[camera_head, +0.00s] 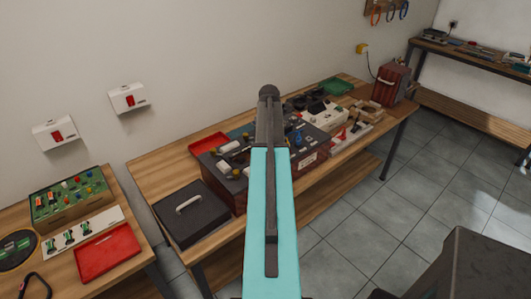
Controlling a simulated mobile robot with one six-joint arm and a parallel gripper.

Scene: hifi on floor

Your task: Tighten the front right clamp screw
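I cannot pick out the front right clamp screw; the parts are too small to tell. A dark red unit with a black top (240,192) stands on the wooden bench, with several small knobs, cylinders and fittings on top. My teal arm link (272,215) crosses the middle of the head view and hides part of this unit. The link ends in a dark rounded joint above the unit in the picture. No gripper fingers show, so my gripper is not in view.
A black box with a pale handle (189,215) and a red tray (209,142) lie on the bench. A green circuit board (70,193) and another red tray (107,251) are on the left table. A dark red case (393,83) stands far right. Tiled floor (365,240) is open at right.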

